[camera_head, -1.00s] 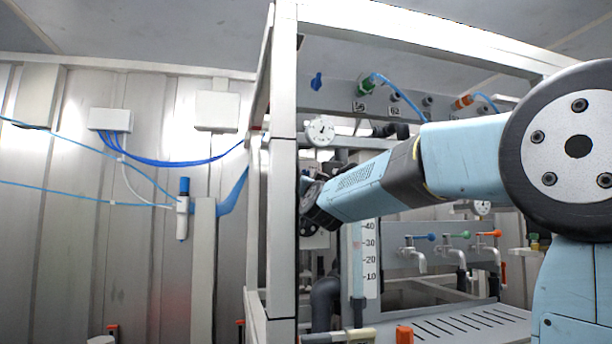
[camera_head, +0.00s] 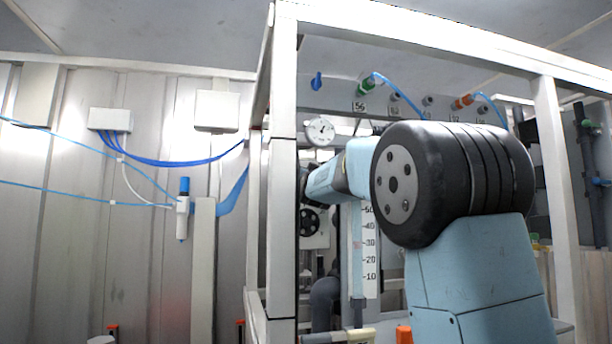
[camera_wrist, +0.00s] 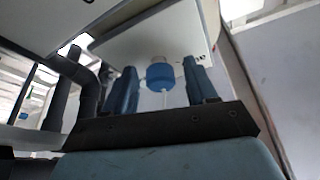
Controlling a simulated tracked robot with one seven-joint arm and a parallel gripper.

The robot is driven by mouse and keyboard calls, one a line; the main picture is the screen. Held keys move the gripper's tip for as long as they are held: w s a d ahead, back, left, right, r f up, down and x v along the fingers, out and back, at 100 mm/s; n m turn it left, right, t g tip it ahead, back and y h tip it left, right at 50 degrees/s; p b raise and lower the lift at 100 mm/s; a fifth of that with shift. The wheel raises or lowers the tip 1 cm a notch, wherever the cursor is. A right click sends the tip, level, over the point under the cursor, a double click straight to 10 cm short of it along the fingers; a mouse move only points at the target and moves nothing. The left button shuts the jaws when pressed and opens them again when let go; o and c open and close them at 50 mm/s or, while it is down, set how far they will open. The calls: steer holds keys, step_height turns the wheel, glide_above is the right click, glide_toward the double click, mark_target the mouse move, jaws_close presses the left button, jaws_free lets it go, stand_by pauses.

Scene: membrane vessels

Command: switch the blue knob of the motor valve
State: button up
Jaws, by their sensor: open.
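In the wrist view, a short round blue knob (camera_wrist: 160,76) sits against a pale white surface, probably the motor valve's body. My gripper (camera_wrist: 159,66) is open, with one blue-grey finger on each side of the knob. The knob appears lined up between the fingers, with a gap visible on both sides. Whether the fingers reach around it in depth I cannot tell. In the head view, my arm reaches into the rack, and my gripper and the knob are hidden behind the front post and arm.
The rack's pale front post (camera_head: 283,180) stands close to my forearm. A round gauge (camera_head: 320,131) and a scale strip (camera_head: 369,250) are inside the rack. Dark pipes (camera_wrist: 88,95) run left of my gripper in the wrist view. Blue cables (camera_head: 170,160) cross the left wall.

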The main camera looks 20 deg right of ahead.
steer(key=c, duration=1.1)
steer(key=shift+o, duration=0.2)
steer(key=shift+n, duration=0.3)
steer(key=n+y, duration=0.1)
steer(key=n, duration=0.2)
steer(key=n+y, duration=0.2)
steer(key=n, duration=0.1)
steer(key=shift+d+y, duration=0.15)
steer(key=shift+y, duration=0.15)
steer(key=n+y, duration=0.2)
steer(key=n, duration=0.2)
steer(key=n+y, duration=0.2)
steer(key=n, duration=0.2)
steer(key=shift+w+f+g, duration=0.1)
steer(key=shift+g, duration=0.3)
steer(key=shift+a+n, duration=0.2)
steer(key=shift+n, duration=0.1)
steer(key=o, duration=1.1)
steer(key=shift+c, duration=0.2)
